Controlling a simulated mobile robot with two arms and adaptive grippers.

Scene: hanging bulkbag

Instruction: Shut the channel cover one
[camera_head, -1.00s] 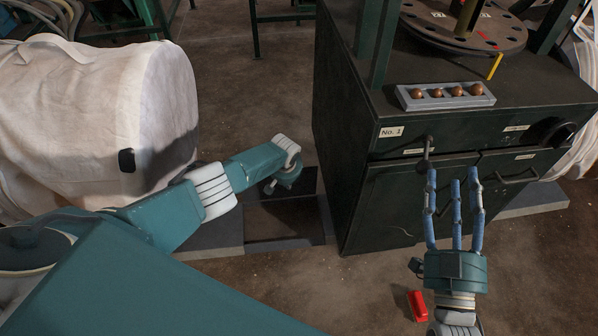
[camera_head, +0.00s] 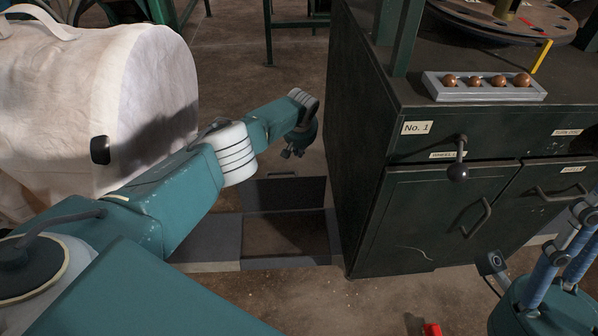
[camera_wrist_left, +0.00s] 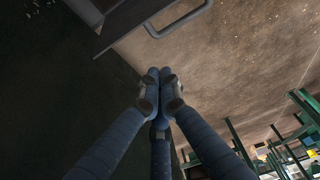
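A dark square opening (camera_head: 290,235) lies in the floor channel beside the cabinet. At its far edge is a dark flat panel (camera_head: 288,193) with a small handle, apparently the channel cover; its exact tilt is hard to tell. My left gripper (camera_head: 293,152) hangs above and beyond the panel, apart from it in the head view. In the left wrist view its blue fingers (camera_wrist_left: 158,78) are drawn together at the tips with nothing visible between them. A grey handle (camera_wrist_left: 182,22) shows past the fingertips. My right gripper (camera_head: 575,225) is cut by the right edge, its fingers apart.
A dark green cabinet (camera_head: 430,215) with a hanging lever (camera_head: 458,172) stands right of the channel. Grey plates (camera_head: 207,237) cover the floor left of the opening. A white bulk bag (camera_head: 100,95) fills the upper left. A red object (camera_head: 432,329) lies at the bottom edge.

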